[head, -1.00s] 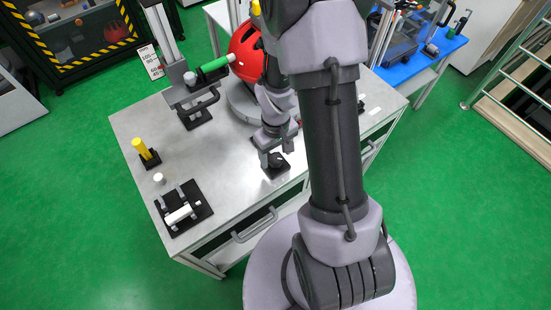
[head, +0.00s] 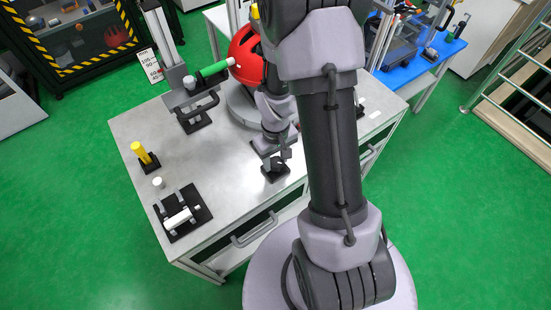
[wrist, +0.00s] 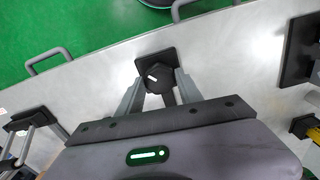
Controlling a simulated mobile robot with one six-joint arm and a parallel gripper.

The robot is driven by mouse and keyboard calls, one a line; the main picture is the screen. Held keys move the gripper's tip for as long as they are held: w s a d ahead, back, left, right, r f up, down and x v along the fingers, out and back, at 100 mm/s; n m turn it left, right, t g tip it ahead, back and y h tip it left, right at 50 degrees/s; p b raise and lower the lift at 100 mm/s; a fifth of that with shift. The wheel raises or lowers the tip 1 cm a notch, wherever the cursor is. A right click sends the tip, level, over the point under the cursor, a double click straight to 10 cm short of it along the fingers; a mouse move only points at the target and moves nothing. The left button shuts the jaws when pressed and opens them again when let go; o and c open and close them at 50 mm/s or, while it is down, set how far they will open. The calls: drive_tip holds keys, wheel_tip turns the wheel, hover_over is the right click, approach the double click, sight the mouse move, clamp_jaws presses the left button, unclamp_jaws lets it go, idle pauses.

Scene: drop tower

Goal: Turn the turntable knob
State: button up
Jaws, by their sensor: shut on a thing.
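The turntable knob (wrist: 155,77) is a dark knob with a white mark on a black square base, near the bench's front edge. In the head view the knob (head: 277,163) is partly hidden by my gripper (head: 272,158). In the wrist view my gripper (wrist: 159,84) has one grey finger on each side of the knob and is shut on it. The white mark points slantwise to the upper left. The round grey turntable (head: 238,111) stands behind my arm and carries a red helmet (head: 246,58).
A yellow post (head: 139,149), a small white cap (head: 158,182) and a black fixture with a white cylinder (head: 178,219) are at the bench's left. Bare bench top lies between them and my gripper.

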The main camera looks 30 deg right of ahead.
sight(275, 162)
drive_tip(key=shift+m+b, duration=0.9)
drive_tip(key=shift+m, duration=2.1)
drive_tip(key=o, duration=1.4)
drive_tip(key=shift+c, duration=0.2)
wheel_tip(275, 162, up, 17)
drive_tip(key=p, duration=0.7)
drive_tip(key=shift+r, duration=0.2)
